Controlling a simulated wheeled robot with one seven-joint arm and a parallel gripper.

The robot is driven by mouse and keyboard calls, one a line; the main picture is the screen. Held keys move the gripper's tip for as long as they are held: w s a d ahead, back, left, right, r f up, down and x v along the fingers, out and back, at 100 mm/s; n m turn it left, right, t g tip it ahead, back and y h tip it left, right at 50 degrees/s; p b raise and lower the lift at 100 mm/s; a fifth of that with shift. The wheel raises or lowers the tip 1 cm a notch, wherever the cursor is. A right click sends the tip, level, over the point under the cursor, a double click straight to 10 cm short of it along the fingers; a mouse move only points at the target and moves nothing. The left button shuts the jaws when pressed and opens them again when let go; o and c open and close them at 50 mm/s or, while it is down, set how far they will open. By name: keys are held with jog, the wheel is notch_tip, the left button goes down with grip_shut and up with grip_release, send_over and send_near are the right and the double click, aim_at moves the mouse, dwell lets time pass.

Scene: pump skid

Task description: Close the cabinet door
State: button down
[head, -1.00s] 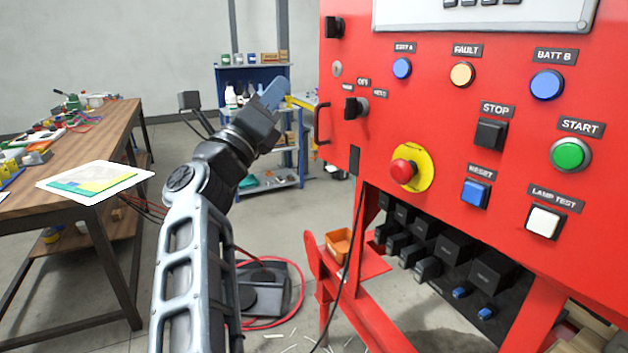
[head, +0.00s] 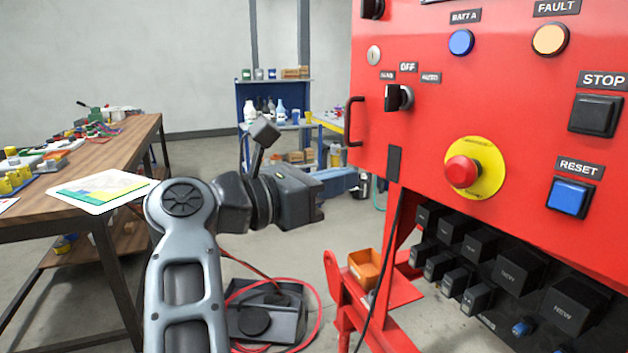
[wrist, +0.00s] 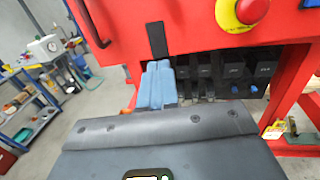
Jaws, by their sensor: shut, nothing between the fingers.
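The red cabinet front (head: 430,130), bearing buttons and switches, fills the right of the head view. A black bar handle (head: 350,122) is at its left edge; this handle also shows at the upper left of the wrist view (wrist: 84,22). I cannot tell whether the front is a door standing ajar or flush. My gripper (head: 352,180) is shut and empty, its blue fingers pointing right, below the handle and near the lower left corner of the red front. In the wrist view the shut fingers (wrist: 160,70) lie just below the red front's lower edge; contact is not clear.
A red emergency stop (head: 462,171) sticks out of the front. Black modules (head: 520,262) stand under it, beside an orange bin (head: 364,268) on the red frame. A wooden workbench (head: 110,175) is at left, a blue shelf (head: 275,100) behind. A dark cable hangs below the front.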

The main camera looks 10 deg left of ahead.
aim_at(395, 168)
jog(key=p+x, duration=0.1)
jog(key=x, duration=0.6)
jog(key=shift+w+d, duration=0.1)
jog(key=shift+d, duration=0.05)
jog(key=shift+f, duration=0.1)
